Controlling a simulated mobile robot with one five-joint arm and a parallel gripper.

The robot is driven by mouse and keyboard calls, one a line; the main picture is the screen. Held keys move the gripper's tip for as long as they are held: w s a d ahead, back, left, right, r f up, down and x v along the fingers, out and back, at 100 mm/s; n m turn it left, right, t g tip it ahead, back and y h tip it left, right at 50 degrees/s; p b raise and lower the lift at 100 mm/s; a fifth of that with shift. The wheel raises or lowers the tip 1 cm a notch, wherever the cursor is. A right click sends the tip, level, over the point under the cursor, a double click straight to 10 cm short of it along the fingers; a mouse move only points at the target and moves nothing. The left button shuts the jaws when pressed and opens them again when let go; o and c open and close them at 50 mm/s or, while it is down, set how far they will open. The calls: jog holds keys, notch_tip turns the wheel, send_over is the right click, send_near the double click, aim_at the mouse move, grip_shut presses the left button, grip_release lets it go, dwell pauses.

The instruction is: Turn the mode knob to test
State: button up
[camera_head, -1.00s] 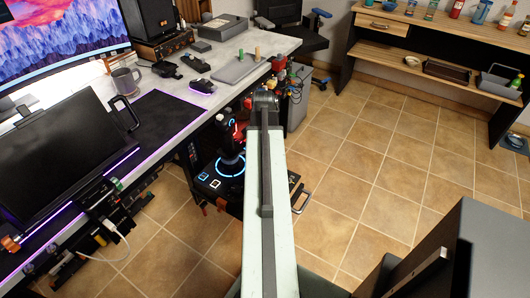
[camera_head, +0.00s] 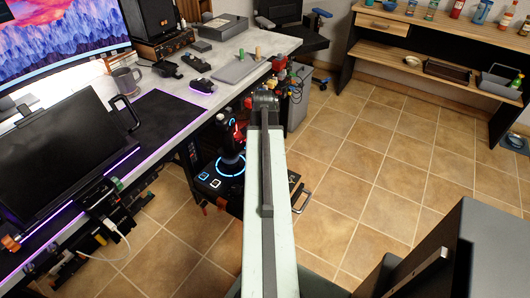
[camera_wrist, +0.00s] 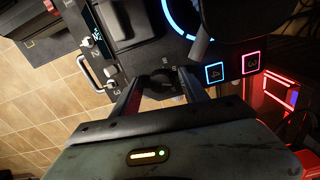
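The dark control panel (camera_wrist: 150,58) fills the upper middle of the wrist view. A dark round knob (camera_wrist: 158,86) sits near its edge, with small white markings around it that I cannot read. My gripper (camera_wrist: 160,77) is open, its two fingers apart on either side of this knob. I cannot tell whether they touch it. The knob's setting is not clear. In the head view the panel (camera_head: 209,189), with its joystick (camera_head: 231,150) and blue ring, shows left of my arm. My arm hides the gripper and the knob there.
Lit buttons marked 4 (camera_wrist: 214,72) and 3 (camera_wrist: 251,61) lie right of the knob in the wrist view. A metal handle (camera_wrist: 88,72) stands out at the panel's left. The desk (camera_head: 222,92) is close on the left; open tiled floor (camera_head: 375,170) lies right of my arm.

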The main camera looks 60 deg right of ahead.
jog(key=shift+r, duration=0.1)
notch_tip(320, 180, up, 8)
jog(key=p, duration=0.8)
jog(key=shift+f, duration=0.2)
